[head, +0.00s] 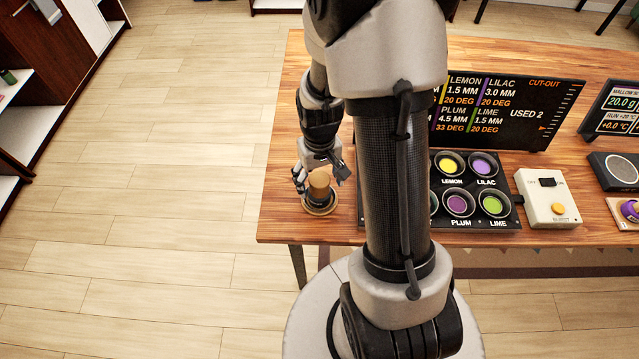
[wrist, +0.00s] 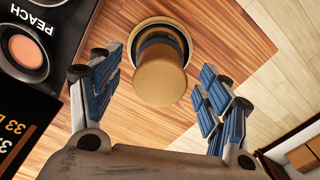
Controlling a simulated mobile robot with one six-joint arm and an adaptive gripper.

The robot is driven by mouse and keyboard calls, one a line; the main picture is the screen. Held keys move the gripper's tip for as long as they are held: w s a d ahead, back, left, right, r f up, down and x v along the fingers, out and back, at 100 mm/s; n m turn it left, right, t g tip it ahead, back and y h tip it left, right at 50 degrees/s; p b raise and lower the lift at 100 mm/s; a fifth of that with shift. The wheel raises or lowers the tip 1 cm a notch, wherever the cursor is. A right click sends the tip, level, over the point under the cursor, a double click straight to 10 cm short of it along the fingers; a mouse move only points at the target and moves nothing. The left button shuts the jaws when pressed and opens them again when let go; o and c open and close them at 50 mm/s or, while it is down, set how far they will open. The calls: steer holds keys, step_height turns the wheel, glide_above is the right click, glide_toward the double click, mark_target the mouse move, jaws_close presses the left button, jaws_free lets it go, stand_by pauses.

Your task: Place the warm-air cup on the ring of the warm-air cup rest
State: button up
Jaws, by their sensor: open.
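The warm-air cup (head: 319,182), with a tan top and a dark lower body, stands upright at the table's left front. It appears to stand inside the round ring of the warm-air cup rest (head: 320,211); whether it is fully seated I cannot tell. In the wrist view the cup's tan top (wrist: 160,82) hides most of its body, and the ring's rim (wrist: 163,20) shows behind it. My gripper (head: 321,175) is open above and around the cup. In the wrist view its blue-padded fingers (wrist: 152,70) are on either side of the cup, with gaps visible.
A black panel with coloured wells (head: 483,232) and a dark display board (head: 530,143) stand to the right. A cream switch box (head: 547,208) is farther right. The table's left and front edges are close to the rest. My arm hides the table's middle.

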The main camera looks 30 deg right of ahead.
step_height(320, 180, up, 8)
steer(key=shift+f+p, duration=0.2)
steer(key=shift+p, duration=0.7)
steer(key=s+a+r+t, duration=0.1)
steer(key=s+a+r, duration=0.2)
steer(key=r, duration=0.4)
steer(key=s+a+r+n+t, duration=0.1)
steer(key=s+a+r+t, duration=0.1)
steer(key=s+a+r, duration=0.2)
steer(key=s+a+r+n+t, duration=0.1)
steer(key=s+a+r, duration=0.2)
steer(key=s+r, duration=0.3)
step_height(320, 180, up, 4)
steer(key=shift+s+a+f+t, duration=0.1)
steer(key=shift+s+a+t, duration=0.2)
steer(key=shift+a, duration=0.05)
step_height(320, 180, down, 3)
steer(key=b, duration=0.2)
steer(key=shift+b, duration=0.4)
